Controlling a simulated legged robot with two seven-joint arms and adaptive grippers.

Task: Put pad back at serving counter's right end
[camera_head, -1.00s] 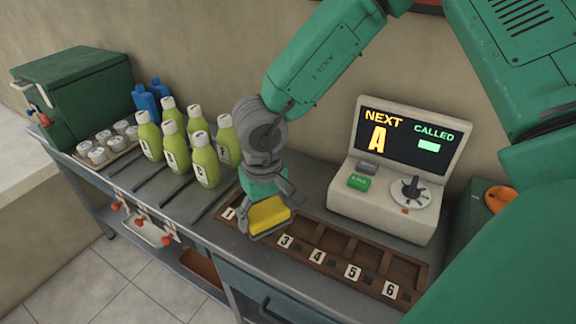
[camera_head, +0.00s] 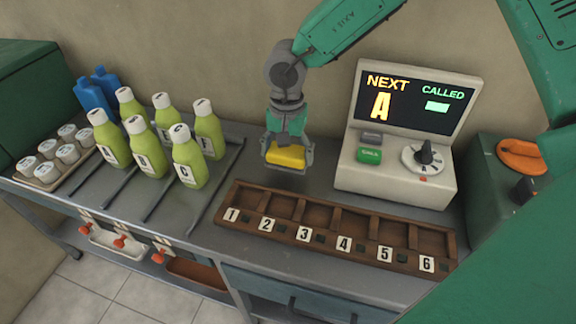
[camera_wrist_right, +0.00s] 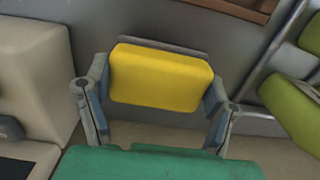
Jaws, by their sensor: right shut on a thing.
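The pad (camera_head: 286,156) is a yellow block. It is held between the fingers of my right gripper (camera_head: 287,158), which is shut on it above the counter, behind the numbered wooden rack. In the right wrist view the pad (camera_wrist_right: 160,78) sits between both fingers of the gripper (camera_wrist_right: 158,95). The serving counter (camera_head: 200,238) is grey metal and runs across the view. Its right end is partly hidden by my green arm. My left gripper is not in view.
A wooden rack (camera_head: 330,238) numbered 1 to 6 lies along the front. The display console (camera_head: 405,180) stands right of the gripper. Several green bottles (camera_head: 188,165) stand to the left. An orange round item (camera_head: 521,155) sits on a green box at the right.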

